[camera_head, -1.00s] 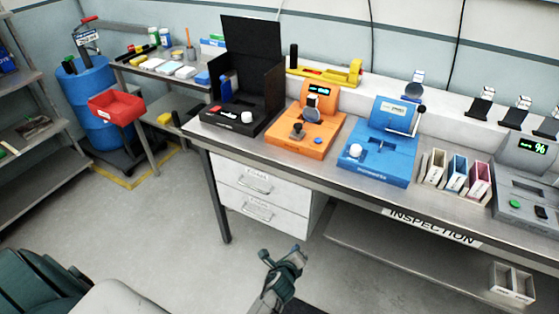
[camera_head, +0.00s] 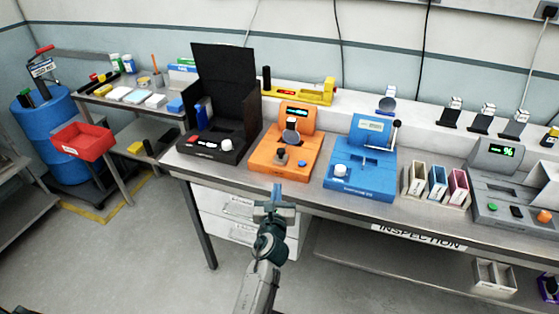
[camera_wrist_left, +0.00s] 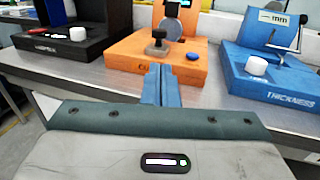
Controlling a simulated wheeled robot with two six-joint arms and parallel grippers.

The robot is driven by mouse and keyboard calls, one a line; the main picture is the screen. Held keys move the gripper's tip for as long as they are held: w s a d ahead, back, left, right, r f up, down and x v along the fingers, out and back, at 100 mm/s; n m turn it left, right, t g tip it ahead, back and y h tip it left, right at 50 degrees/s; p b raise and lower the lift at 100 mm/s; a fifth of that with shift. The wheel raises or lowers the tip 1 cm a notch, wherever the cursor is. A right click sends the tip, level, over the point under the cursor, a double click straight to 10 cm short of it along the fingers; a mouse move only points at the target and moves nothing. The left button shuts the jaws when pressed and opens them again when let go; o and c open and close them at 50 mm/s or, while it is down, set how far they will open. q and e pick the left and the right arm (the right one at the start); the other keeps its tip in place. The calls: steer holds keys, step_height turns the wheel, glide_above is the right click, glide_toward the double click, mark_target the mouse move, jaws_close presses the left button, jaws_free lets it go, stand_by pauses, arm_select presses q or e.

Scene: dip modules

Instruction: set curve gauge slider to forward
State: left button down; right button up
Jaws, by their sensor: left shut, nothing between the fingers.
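The orange device (camera_head: 287,158) stands on the bench, with a lit display, a round dial (camera_head: 291,135), a dark knob on a post (camera_head: 281,157) and a blue button (camera_head: 302,163). In the left wrist view its front label begins with "CU" (camera_wrist_left: 143,67), the rest hidden by my fingers. The knob shows there too (camera_wrist_left: 157,44); I cannot tell which setting it is at. My left gripper (camera_head: 273,190) is shut and empty, in front of the orange device and apart from the knob. Its blue fingers (camera_wrist_left: 158,84) are together. My right gripper is not in view.
A black open-lidded device (camera_head: 212,148) stands to the left and a blue thickness device (camera_head: 360,172) with a white knob to the right. Small bins (camera_head: 437,182) and a grey device (camera_head: 505,190) are further right. The bench's front edge (camera_head: 330,205) lies close to my gripper.

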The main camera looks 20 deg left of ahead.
mark_target(284, 154)
arm_select(q)
steer(key=b+x, duration=0.5)
steer(key=x, duration=0.8)
steer(key=shift+w+f, duration=0.1)
steer(key=shift+f, duration=0.05)
steer(key=shift+w+a+b, duration=0.1)
steer(key=shift+w+b, duration=0.2)
steer(key=shift+b, duration=0.05)
steer(key=x, duration=0.2)
steer(key=d+b+x, duration=0.1)
steer(key=x, duration=0.1)
steer(key=shift+w, duration=0.5)
steer(key=shift+r, duration=0.3)
